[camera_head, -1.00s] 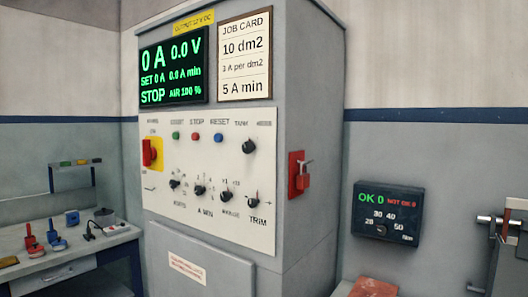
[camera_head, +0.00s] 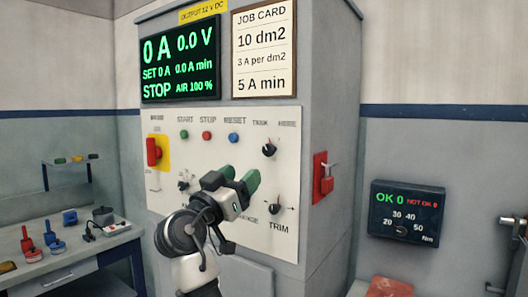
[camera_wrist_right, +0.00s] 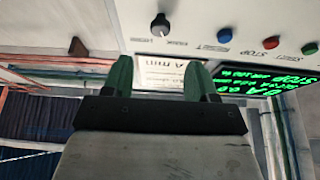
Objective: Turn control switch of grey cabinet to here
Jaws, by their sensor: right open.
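The grey cabinet (camera_head: 335,100) stands in the middle of the head view with a pale control panel (camera_head: 284,125) on its front. A red switch (camera_head: 152,152) sits on a yellow plate at the panel's left. Black knobs show at the upper right (camera_head: 269,149), lower right above TRIM (camera_head: 274,205) and lower left (camera_head: 184,186). My right gripper (camera_head: 240,177) has green fingers and is open in front of the panel, hiding the middle lower knobs. In the right wrist view the open fingers (camera_wrist_right: 159,72) are empty, and a knob (camera_wrist_right: 160,26) shows beyond them. My left gripper is not in view.
A green-lettered display (camera_head: 180,60) and a job card (camera_head: 264,48) are above the panel. A workbench (camera_head: 60,272) with tools stands left; a torque display (camera_head: 405,212) hangs right.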

